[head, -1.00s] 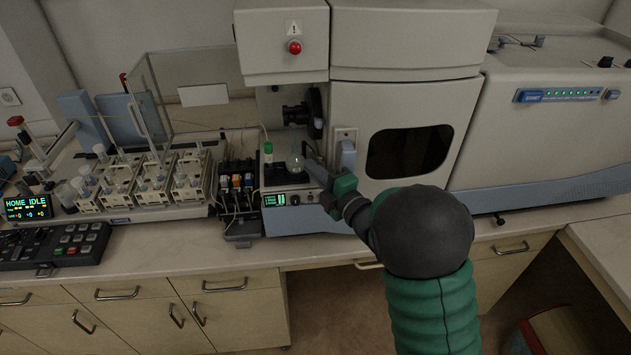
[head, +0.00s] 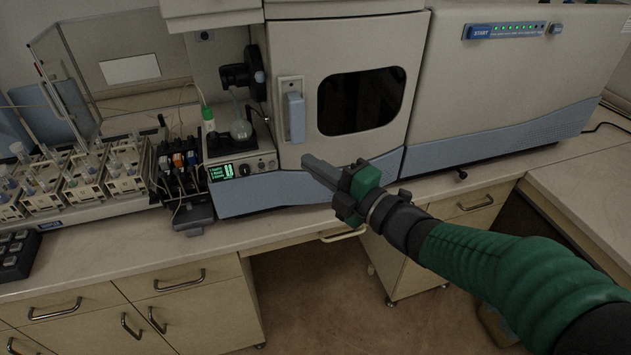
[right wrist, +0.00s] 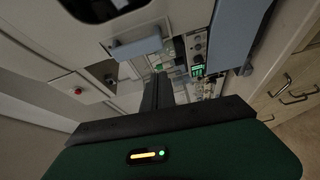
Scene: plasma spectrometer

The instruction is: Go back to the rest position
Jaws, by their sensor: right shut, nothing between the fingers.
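My right gripper (head: 318,168) is shut and empty in the head view. It points left, in front of the blue lower band of the spectrometer (head: 295,150) and below its door handle (head: 296,118). In the right wrist view its closed fingers (right wrist: 157,92) reach toward the small sample bay with the green display (right wrist: 197,70). A gap shows between the fingers and the glass flask (head: 240,128) in the head view. My left gripper is not in view.
The bay holds the flask and a green-capped bottle (head: 208,118). The pump block (head: 180,170) and the sample racks (head: 90,185) stand to the left.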

